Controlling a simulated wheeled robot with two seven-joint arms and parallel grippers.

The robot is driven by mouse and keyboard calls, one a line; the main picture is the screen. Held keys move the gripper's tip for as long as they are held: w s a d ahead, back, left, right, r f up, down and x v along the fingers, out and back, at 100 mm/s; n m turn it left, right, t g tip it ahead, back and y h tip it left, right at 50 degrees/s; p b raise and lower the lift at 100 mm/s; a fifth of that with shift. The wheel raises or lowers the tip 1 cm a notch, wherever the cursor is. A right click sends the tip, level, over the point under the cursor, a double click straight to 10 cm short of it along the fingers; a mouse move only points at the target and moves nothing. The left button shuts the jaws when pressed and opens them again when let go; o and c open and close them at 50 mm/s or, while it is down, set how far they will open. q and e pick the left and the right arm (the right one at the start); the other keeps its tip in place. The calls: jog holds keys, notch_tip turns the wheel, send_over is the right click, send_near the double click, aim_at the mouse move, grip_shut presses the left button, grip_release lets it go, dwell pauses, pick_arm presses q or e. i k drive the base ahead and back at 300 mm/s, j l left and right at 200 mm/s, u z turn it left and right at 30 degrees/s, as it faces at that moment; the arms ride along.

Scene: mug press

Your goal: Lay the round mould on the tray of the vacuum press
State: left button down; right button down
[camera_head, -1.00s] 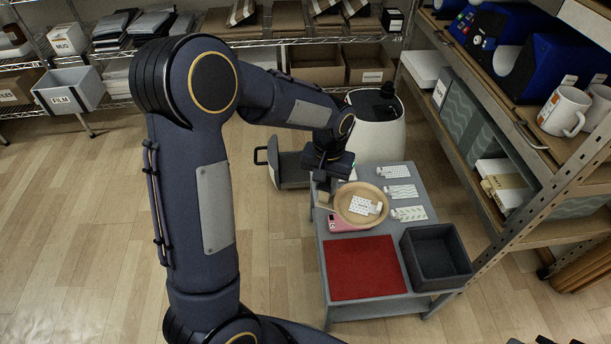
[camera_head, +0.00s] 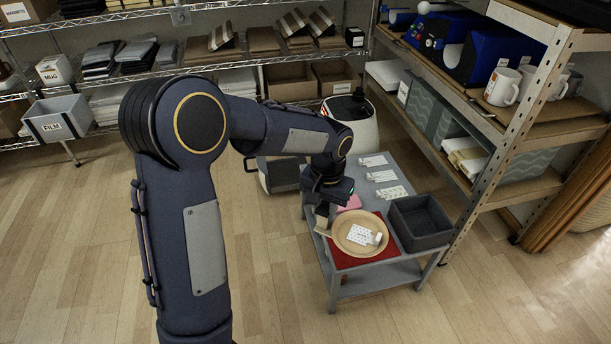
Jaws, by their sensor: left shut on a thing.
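The round mould (camera_head: 350,246) is a tan disc with a raised rim, and a white dotted piece (camera_head: 361,236) lies on it. My left gripper (camera_head: 322,222) is shut on the mould's left edge, where a small tab sticks out. The mould is over the red mat (camera_head: 378,255) on the grey cart; I cannot tell how high above the mat it is. The vacuum press (camera_head: 357,138) is the white rounded machine with a black top behind the cart. Its dark tray (camera_head: 286,177) with a handle is drawn out to the left, partly hidden by my left arm. My right gripper is out of view.
The grey cart (camera_head: 349,283) also holds a dark open bin (camera_head: 422,221), several white patterned pieces (camera_head: 381,176) and a pink item (camera_head: 351,203) partly behind the mould. A metal shelf with mugs (camera_head: 502,87) stands at the right. The wooden floor at the left is clear.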

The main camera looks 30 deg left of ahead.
aim_at(285, 171)
jog(key=j+z, duration=0.15)
jog(key=z, duration=0.35)
jog(key=j+z, duration=0.15)
jog(key=z, duration=0.35)
jog(key=j+z, duration=0.2)
jog(key=z, duration=0.25)
jog(key=k+j, duration=0.1)
jog(key=j, duration=0.8)
jog(key=k+j, duration=0.15)
jog(key=j, duration=0.3)
jog(key=k+j, duration=0.1)
jog(key=j, duration=0.8)
jog(key=k+j, duration=0.15)
jog(key=j, duration=1.6)
jog(key=i, duration=0.25)
jog(key=z, duration=0.05)
